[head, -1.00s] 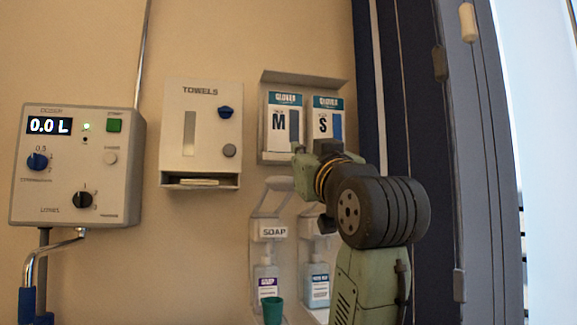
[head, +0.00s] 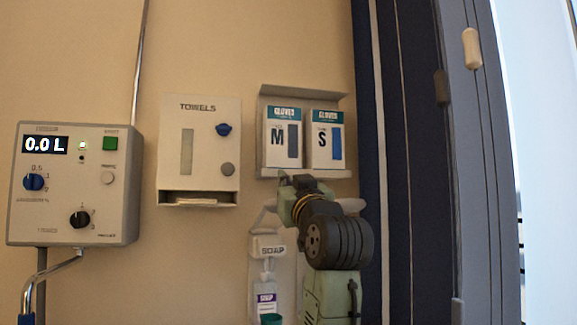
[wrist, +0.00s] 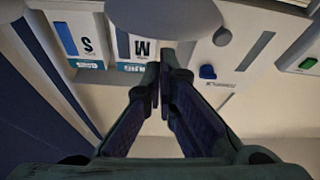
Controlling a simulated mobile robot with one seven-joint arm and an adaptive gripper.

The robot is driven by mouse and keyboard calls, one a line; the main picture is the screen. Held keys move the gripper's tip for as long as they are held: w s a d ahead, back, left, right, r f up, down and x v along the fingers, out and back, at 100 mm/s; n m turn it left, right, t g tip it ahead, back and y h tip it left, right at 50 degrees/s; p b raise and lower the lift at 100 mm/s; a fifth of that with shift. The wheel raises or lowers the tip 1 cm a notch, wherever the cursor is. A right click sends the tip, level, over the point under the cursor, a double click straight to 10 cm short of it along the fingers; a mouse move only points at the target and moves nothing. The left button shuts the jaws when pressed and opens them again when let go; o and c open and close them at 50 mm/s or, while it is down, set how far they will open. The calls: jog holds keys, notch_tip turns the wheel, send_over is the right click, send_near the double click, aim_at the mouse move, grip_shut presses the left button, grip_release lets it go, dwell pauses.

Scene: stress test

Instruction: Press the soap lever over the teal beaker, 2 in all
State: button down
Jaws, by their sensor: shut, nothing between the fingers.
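The soap dispenser, labelled SOAP (head: 268,250), hangs on the wall low in the head view. Its pale lever (head: 266,213) is above it, partly hidden by my arm. A bottle with a purple label (head: 266,300) sits in it. The teal beaker (head: 271,320) is in front of the bottle, cut off by the bottom edge. My gripper (head: 284,177) is just below the M glove box, above and to the right of the lever. In the wrist view my gripper (wrist: 164,68) is shut and empty. A grey rounded shape beyond its tips cannot be identified for certain.
The glove boxes M (head: 282,140) and S (head: 325,142) sit in a rack just above my gripper. The towel dispenser (head: 199,150) and a control box reading 0.0 L (head: 75,185) are to the left. A dark curtain (head: 395,160) is at right.

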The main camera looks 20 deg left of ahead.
jog(key=shift+f, duration=0.6)
jog(key=shift+f, duration=0.1)
notch_tip(320, 180, down, 8)
jog(key=s+d+b, duration=0.1)
jog(key=b, duration=0.5)
jog(key=shift+s+r, duration=0.2)
jog(key=shift+s, duration=0.05)
jog(key=shift+r, duration=0.1)
dwell(0.4)
notch_tip(320, 180, up, 5)
jog(key=p, duration=0.5)
jog(key=f+b+v, duration=0.1)
jog(key=b+v, duration=0.4)
jog(key=v, duration=0.5)
jog(key=shift+s+b, duration=0.2)
jog(key=shift+b, duration=0.1)
